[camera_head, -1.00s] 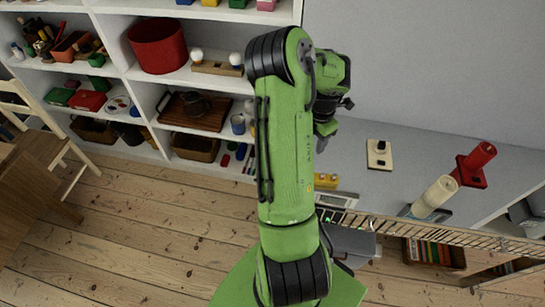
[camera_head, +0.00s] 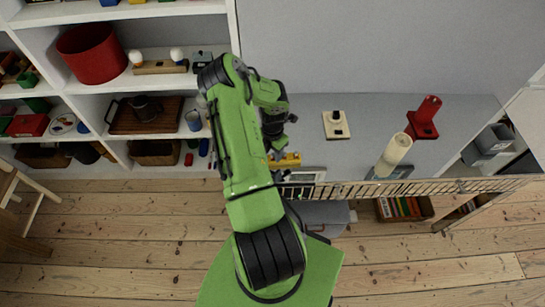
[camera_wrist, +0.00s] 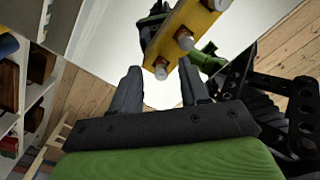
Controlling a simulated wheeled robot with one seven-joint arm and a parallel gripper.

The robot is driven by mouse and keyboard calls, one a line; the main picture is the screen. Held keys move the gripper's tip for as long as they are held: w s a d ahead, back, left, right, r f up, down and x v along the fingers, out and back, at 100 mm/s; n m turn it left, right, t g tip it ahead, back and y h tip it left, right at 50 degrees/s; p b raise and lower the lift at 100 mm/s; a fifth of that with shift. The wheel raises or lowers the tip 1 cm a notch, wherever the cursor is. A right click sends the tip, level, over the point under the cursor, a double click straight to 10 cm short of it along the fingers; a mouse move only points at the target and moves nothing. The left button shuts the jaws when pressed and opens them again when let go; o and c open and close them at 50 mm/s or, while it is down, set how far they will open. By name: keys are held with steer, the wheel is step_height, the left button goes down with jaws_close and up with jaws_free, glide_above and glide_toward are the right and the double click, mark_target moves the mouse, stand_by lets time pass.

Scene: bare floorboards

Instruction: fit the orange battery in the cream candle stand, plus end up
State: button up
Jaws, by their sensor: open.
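I see no orange battery that I can make out in either view. A cream square plate with a dark piece on it (camera_head: 336,125) lies on the grey surface in the head view. A tall cream cylinder (camera_head: 395,151) stands on a dark base to its right; I cannot tell which of the two is the cream candle stand. My gripper (camera_head: 277,142) is by the left end of the grey surface. In the wrist view its two fingers (camera_wrist: 161,74) are apart, with nothing clearly held. A yellow bar with silver knobs (camera_wrist: 187,25) shows beyond the fingertips.
The yellow bar also shows in the head view (camera_head: 286,159). A red cylinder on a red base (camera_head: 425,115) stands at the right. A slatted rail (camera_head: 440,187) runs along the front edge. White shelves (camera_head: 100,22) are at the left. Grey surface around the cream plate is clear.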

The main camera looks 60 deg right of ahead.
mark_target(272, 154)
steer(key=shift+c, duration=0.4)
jaws_close()
steer(key=shift+r, duration=0.1)
step_height(272, 154, up, 10)
steer(key=shift+a, duration=0.1)
